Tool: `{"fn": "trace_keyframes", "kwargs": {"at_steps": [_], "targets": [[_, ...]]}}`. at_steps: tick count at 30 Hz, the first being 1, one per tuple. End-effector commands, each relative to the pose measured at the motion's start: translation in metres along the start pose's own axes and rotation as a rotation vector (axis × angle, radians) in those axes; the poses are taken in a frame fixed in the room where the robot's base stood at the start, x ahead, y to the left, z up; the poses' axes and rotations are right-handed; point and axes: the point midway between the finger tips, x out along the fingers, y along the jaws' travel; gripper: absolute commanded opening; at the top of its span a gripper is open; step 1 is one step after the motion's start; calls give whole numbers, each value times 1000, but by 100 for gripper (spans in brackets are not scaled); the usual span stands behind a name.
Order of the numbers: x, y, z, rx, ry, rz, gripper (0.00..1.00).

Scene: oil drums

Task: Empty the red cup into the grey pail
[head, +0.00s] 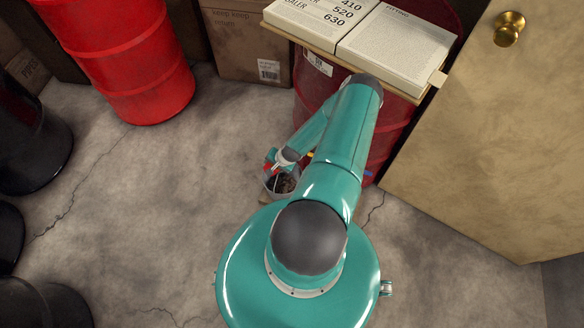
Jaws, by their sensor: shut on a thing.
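The grey pail (270,187) stands on the floor, left of my arm and close to my body. Dark brown material shows inside it. My gripper (273,162) is over the pail's far rim, small in the view and partly hidden by my own arm. It is shut on the red cup (268,168), of which only a small red part shows at the fingers. The cup's tilt and what is in it cannot be made out.
A bright red drum (130,60) and a cardboard box (245,40) stand behind. Black drums (30,140) line the left. A tan door (490,130) is at right. Cracked floor is clear left of centre.

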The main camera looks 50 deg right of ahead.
Motion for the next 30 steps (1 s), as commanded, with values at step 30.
{"fn": "trace_keyframes", "kwargs": {"at_steps": [30], "targets": [[0,8,-7,43,-84,-102,6]]}}
